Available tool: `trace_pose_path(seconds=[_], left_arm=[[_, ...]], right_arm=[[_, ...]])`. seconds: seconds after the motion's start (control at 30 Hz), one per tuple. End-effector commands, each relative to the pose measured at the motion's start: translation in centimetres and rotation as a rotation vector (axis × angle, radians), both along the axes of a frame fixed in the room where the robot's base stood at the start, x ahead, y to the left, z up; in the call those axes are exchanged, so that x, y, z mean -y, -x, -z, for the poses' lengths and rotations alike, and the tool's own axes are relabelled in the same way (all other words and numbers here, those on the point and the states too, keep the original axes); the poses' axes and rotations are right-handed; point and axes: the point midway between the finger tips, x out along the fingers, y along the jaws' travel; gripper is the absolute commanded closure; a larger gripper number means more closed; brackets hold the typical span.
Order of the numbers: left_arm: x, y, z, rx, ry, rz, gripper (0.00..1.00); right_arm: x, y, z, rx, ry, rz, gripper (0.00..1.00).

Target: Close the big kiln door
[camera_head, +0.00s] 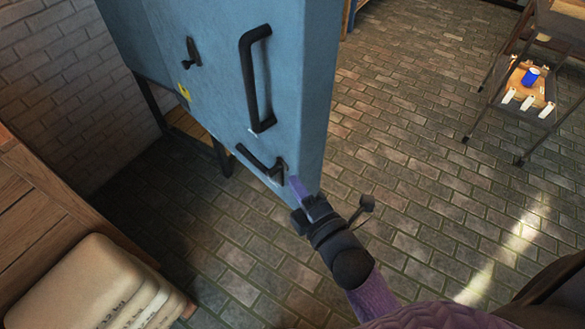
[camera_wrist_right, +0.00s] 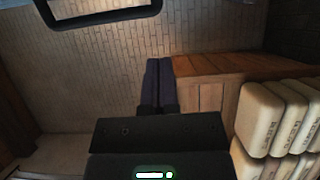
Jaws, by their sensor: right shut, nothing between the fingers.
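The blue kiln door (camera_head: 222,85) fills the upper left of the head view, its thick side edge facing right. It carries a long black upright handle (camera_head: 250,85), a small black knob (camera_head: 191,53) and a lower black lever handle (camera_head: 258,165). I cannot tell how far the door stands open. My right gripper (camera_head: 297,187) is shut and empty, its purple fingertips close to the right end of the lower handle; contact is unclear. In the right wrist view the shut fingers (camera_wrist_right: 159,80) point away, with a black handle (camera_wrist_right: 98,16) above them. My left gripper is out of view.
Stacked pale sacks (camera_head: 80,285) and a wooden bench (camera_head: 35,215) stand at lower left. A wheeled cart (camera_head: 540,60) with a blue cup (camera_head: 530,77) is at upper right. The brick floor (camera_head: 420,150) between door and cart is clear.

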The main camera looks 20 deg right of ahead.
Motion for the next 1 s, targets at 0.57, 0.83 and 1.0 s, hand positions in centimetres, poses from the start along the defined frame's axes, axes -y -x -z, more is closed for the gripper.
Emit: trace_pose_path(seconds=[0.57, 0.83, 1.0], left_arm=[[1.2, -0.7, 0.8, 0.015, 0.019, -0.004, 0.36], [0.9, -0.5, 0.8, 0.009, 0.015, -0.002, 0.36], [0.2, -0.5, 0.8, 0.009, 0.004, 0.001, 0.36]], right_arm=[[0.0, -10.1, -0.1, -0.005, -0.001, 0.001, 1.00], [1.8, -11.0, -0.1, -0.005, -0.005, 0.001, 1.00], [1.8, -10.9, -0.1, -0.005, -0.006, 0.001, 1.00]])
